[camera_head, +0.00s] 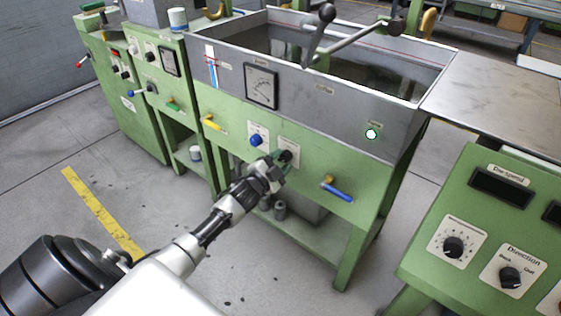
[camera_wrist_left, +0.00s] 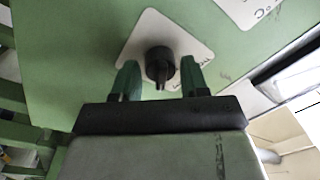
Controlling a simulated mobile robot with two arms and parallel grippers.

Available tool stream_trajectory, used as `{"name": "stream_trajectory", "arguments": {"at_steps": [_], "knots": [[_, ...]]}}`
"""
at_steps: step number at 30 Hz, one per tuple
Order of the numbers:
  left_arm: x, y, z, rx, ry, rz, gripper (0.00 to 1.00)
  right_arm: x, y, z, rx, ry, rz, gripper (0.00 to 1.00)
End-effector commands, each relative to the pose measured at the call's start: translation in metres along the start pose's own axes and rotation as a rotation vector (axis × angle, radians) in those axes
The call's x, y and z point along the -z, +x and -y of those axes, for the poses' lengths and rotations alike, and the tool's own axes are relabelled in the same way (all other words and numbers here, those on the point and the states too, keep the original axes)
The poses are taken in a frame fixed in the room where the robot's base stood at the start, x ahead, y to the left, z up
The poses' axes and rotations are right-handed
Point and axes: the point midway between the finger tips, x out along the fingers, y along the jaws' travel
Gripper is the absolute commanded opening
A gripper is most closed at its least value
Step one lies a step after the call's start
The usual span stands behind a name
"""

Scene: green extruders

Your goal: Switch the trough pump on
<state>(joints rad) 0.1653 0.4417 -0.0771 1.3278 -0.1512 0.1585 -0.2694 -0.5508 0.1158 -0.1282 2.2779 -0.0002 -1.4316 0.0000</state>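The trough (camera_head: 360,85) is a grey metal basin on a green frame. Its front panel has a blue knob (camera_head: 256,140) and, to the right, a black knob (camera_head: 286,156), each on a white label plate. A white round light (camera_head: 371,134) sits at the right of the basin's front. My left gripper (camera_head: 281,163) is at the black knob. In the left wrist view, the black knob (camera_wrist_left: 159,66) stands between the two green fingertips (camera_wrist_left: 160,78), with a visible gap on each side. The label text is too small to read. My right gripper is not in view.
A yellow-handled valve (camera_head: 212,123) is left of the knobs, and a blue-handled valve (camera_head: 338,191) is to the right. A green control console (camera_head: 480,240) stands at the right. Other green machines (camera_head: 125,85) stand at the left. The floor in front is clear.

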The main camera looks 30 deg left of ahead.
Motion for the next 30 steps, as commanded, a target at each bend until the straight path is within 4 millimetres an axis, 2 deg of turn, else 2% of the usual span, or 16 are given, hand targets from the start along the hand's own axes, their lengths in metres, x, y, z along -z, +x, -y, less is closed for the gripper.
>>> {"name": "stream_trajectory", "arguments": {"at_steps": [1,3,11,14,17,24,30], "knots": [[0.0,0.0,0.0,0.0,-0.001,0.0,0.52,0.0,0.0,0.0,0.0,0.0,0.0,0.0],[0.0,0.0,0.0,0.0,-0.001,0.0,0.59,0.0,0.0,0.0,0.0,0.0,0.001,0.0],[0.0,-0.001,0.0,0.0,-0.002,0.0,0.59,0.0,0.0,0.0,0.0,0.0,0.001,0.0],[0.0,-0.009,0.0,-0.001,-0.003,0.001,0.59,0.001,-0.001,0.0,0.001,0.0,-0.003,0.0],[0.001,-0.023,0.0,-0.002,-0.003,0.001,0.59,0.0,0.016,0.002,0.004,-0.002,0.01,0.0],[0.001,-0.072,0.0,-0.002,-0.003,0.002,0.59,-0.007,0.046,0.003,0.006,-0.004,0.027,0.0],[0.0,-0.1,0.0,-0.001,-0.002,0.001,0.59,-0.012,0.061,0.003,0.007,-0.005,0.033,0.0]]}}
